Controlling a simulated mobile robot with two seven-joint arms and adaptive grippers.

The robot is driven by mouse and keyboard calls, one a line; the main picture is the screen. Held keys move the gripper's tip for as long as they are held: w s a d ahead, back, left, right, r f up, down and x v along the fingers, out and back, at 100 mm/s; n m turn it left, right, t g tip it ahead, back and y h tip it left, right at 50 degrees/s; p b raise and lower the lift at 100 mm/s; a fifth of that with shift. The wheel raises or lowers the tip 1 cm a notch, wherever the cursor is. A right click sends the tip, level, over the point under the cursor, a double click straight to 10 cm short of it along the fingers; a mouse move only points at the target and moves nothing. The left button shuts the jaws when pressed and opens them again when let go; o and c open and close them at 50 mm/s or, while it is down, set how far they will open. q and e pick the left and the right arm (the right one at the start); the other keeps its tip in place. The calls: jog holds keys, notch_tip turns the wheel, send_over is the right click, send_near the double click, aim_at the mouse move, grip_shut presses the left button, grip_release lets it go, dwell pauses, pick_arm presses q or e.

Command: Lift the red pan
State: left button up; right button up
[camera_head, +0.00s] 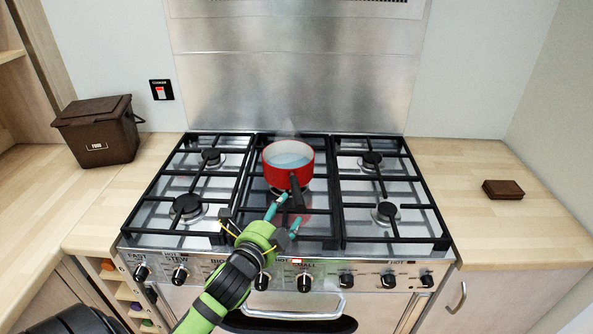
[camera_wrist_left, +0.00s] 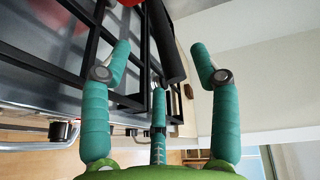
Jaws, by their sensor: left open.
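The red pan (camera_head: 288,166) stands upright on the middle rear grate of the cooker, with whitish-blue contents or interior showing. Its black handle (camera_head: 297,192) points toward me. My left gripper (camera_head: 290,211) is open around the handle's near end, its teal fingers on either side. In the left wrist view the handle (camera_wrist_left: 166,42) lies between the spread fingers of the left gripper (camera_wrist_left: 161,55), with no clear grip on it. A sliver of the red pan (camera_wrist_left: 130,2) shows at the top edge there. My right gripper is not in view.
Black grates (camera_head: 385,185) with several burners flank the pan. A brown food bin (camera_head: 97,137) stands on the left worktop. A small brown box (camera_head: 503,190) lies on the right worktop (camera_head: 480,235), which is otherwise clear. Knobs and an oven handle (camera_head: 293,312) line the cooker's front.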

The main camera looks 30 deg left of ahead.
aim_at(296, 190)
pick_arm(q)
jog(key=p+x, duration=0.1)
jog(key=x, duration=0.5)
jog(key=p+x, duration=0.1)
jog(key=x, duration=0.2)
jog(key=shift+s+a+p, duration=0.15)
jog(key=shift+a+p, duration=0.15)
jog(key=shift+p, duration=0.05)
jog(key=shift+w+f, duration=0.1)
jog(key=shift+w, duration=0.35)
grip_shut()
jog(key=shift+a+r, duration=0.1)
jog(key=shift+r, duration=0.2)
